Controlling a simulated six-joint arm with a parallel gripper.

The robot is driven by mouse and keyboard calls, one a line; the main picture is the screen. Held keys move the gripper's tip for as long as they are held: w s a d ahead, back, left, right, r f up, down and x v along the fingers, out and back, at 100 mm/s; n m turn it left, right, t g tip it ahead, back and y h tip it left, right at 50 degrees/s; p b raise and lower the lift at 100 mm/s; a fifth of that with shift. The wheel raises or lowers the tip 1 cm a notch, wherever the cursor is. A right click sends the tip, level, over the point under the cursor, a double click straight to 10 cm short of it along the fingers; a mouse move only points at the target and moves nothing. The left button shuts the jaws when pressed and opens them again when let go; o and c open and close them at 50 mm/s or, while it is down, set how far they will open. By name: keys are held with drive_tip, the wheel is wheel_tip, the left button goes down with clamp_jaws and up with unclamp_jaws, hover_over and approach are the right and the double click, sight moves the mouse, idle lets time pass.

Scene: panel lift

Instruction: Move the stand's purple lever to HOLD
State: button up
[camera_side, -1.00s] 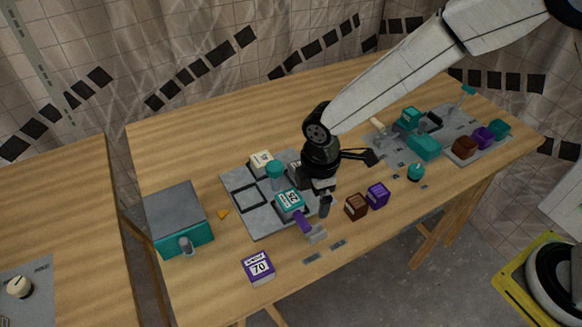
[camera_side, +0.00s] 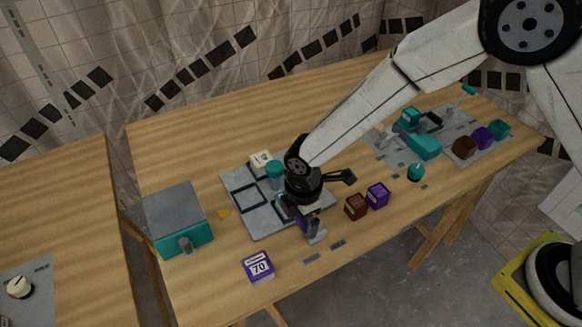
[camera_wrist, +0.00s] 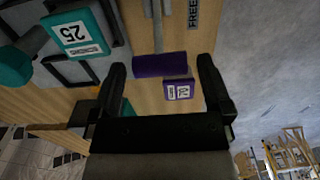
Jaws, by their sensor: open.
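The purple lever (camera_wrist: 160,65) shows in the wrist view as a bar lying across the gap between my two fingertips. In the side view only a sliver of the purple lever (camera_side: 303,224) shows beside my gripper (camera_side: 313,226); the rest is hidden. My gripper (camera_wrist: 162,72) is open, with one finger on each side of the lever and a gap to both. The stand's grey plate (camera_side: 270,229) lies under my wrist. A label reading FREE (camera_wrist: 193,12) is at the top of the wrist view. I cannot read a HOLD label.
A teal block marked 25 (camera_wrist: 77,35) sits close by. A purple box marked 70 (camera_side: 258,267) lies at the table's front edge. Brown (camera_side: 356,206) and purple (camera_side: 377,195) cubes stand to the right. A teal box with a grey lid (camera_side: 179,215) stands left.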

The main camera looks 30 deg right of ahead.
drive_tip(key=shift+f, duration=1.85)
clamp_jaws()
